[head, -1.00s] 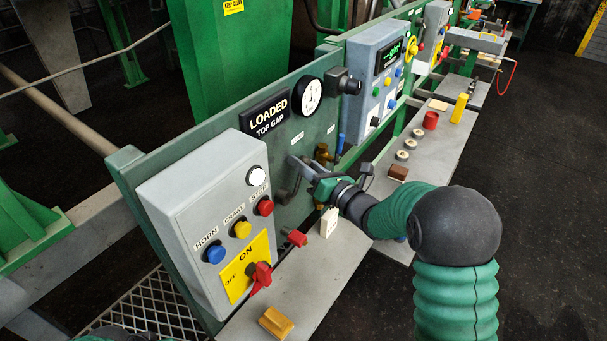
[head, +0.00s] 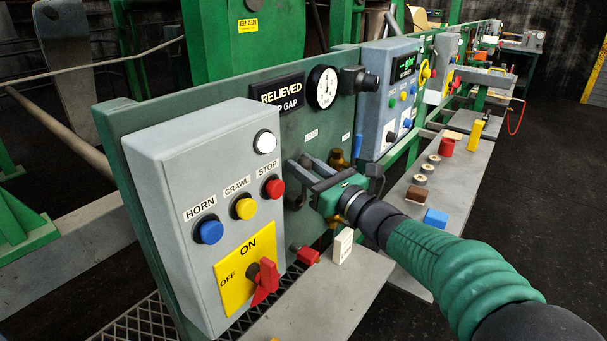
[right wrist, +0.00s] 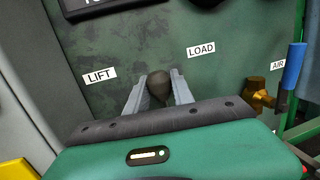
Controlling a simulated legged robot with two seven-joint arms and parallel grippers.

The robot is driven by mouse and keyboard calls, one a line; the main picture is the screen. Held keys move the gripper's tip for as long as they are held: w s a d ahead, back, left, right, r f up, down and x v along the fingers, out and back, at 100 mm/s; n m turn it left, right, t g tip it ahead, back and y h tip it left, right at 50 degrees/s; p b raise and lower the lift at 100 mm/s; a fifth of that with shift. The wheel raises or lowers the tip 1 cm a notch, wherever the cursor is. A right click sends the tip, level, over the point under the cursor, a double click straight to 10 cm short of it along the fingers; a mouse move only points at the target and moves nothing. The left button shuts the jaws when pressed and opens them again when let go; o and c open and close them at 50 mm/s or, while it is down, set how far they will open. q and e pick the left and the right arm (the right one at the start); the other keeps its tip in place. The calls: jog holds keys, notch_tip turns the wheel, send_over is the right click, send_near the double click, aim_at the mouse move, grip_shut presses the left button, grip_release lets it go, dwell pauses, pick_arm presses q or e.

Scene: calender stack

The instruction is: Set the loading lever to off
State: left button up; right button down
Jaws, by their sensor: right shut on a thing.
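My right gripper (head: 306,173) reaches the green panel (head: 140,127) beside the grey control box. In the right wrist view its two fingers (right wrist: 158,90) are closed around the dark round knob (right wrist: 159,85) of the loading lever. The knob sits between the LIFT label (right wrist: 100,75) and the LOAD label (right wrist: 201,50). The lever's shaft is mostly hidden by the gripper. The sign (head: 277,92) above reads RELIEVED, its second line partly covered. My left gripper is not in view.
The grey box (head: 147,156) has HORN, CRAWL and STOP buttons and a red switch (head: 265,283) on a yellow ON/OFF plate. A brass valve with a blue handle (right wrist: 293,66) is right of the lever. A shelf (head: 345,290) below carries a white block (head: 342,246).

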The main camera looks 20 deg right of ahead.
jog(key=shift+d, duration=0.1)
jog(key=c, duration=1.4)
grip_release()
jog(key=shift+r, duration=0.1)
jog(key=o, duration=0.3)
jog(key=shift+s, duration=0.1)
jog(key=shift+s+d, duration=0.25)
jog(key=shift+s, duration=0.05)
jog(key=b+v, duration=0.1)
jog(key=v, duration=1.5)
jog(key=shift+f, duration=0.25)
